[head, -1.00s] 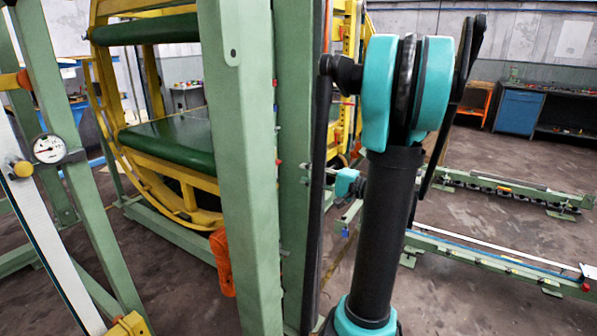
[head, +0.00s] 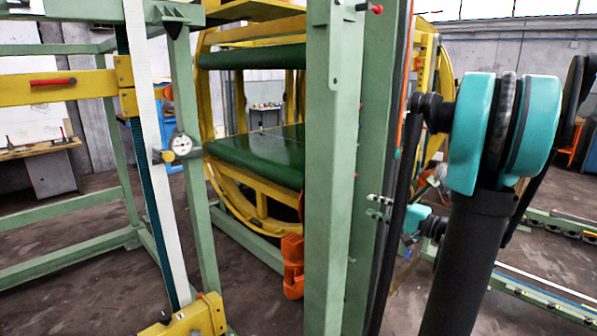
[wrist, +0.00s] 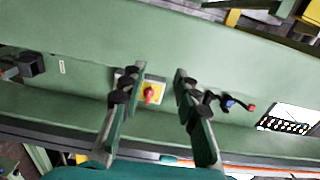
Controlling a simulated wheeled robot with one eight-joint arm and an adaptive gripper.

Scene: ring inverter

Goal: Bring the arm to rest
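My arm (head: 485,150), teal and black, stands raised at the right of the head view, its upper joint high and its forearm running down behind. My gripper (head: 378,207) shows small beside the green upright post (head: 335,150). In the wrist view my gripper (wrist: 157,78) has its two fingers wide apart with nothing between them. Beyond the fingers is a green beam face with a red knob on a yellow plate (wrist: 151,93). How far the fingertips are from it I cannot tell.
The yellow ring frame with green rollers (head: 265,150) stands behind the post. A white scale bar with a dial gauge (head: 182,145) is at left. An orange part (head: 292,265) hangs low on the post. Open floor (head: 80,290) lies at left.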

